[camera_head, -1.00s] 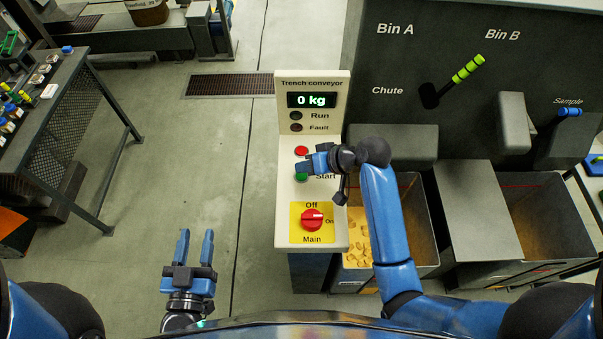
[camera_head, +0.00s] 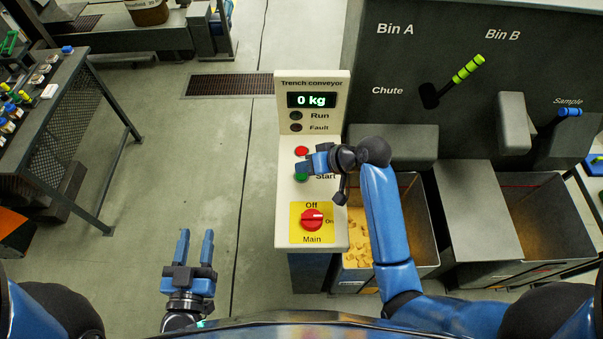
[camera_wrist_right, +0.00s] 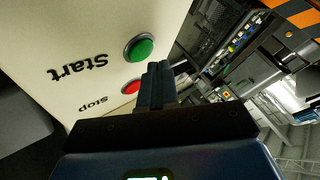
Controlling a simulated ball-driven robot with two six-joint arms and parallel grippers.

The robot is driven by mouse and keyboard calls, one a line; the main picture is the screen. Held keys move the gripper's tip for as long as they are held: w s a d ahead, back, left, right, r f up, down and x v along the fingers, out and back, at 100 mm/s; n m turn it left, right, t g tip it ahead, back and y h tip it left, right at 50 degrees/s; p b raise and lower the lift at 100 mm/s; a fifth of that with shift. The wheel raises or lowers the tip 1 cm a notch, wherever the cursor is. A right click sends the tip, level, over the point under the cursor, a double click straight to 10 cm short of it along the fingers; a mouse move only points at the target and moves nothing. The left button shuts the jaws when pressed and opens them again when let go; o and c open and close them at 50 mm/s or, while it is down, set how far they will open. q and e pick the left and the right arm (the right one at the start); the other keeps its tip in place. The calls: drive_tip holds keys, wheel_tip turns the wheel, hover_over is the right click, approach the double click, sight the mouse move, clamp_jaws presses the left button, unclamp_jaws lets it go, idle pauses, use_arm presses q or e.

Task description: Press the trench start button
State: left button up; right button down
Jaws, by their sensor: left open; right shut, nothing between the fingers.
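The trench conveyor panel (camera_head: 312,187) is a cream console. Its green Start button (camera_head: 301,177) is partly hidden by my right gripper in the head view. In the right wrist view the green button (camera_wrist_right: 139,47) shows fully, beside the "Start" label. The red Stop button (camera_head: 301,151) is just above it, and it also shows in the right wrist view (camera_wrist_right: 131,87). My right gripper (camera_head: 300,167) is shut and empty, hanging over the panel between the two buttons. Whether it touches the panel is unclear. My left gripper (camera_head: 196,240) is open and empty, left of the console.
The panel display (camera_head: 312,100) reads 0 kg, with Run and Fault lamps that look dark. The red Main knob (camera_head: 312,220) is below the buttons. A bin (camera_head: 410,230) with yellowish pieces stands right of the console. The floor (camera_head: 190,150) to the left is clear.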

sight(305, 176)
drive_tip(key=shift+f, duration=0.2)
drive_tip(key=shift+f, duration=0.25)
drive_tip(key=shift+f, duration=0.5)
idle(1.0)
drive_tip(key=shift+r, duration=0.2)
drive_tip(key=shift+r+p, duration=0.7)
drive_tip(key=shift+p, duration=0.05)
wheel_tip(305, 176, up, 5)
drive_tip(key=p, duration=0.5)
drive_tip(key=shift+r, duration=0.1)
idle(0.8)
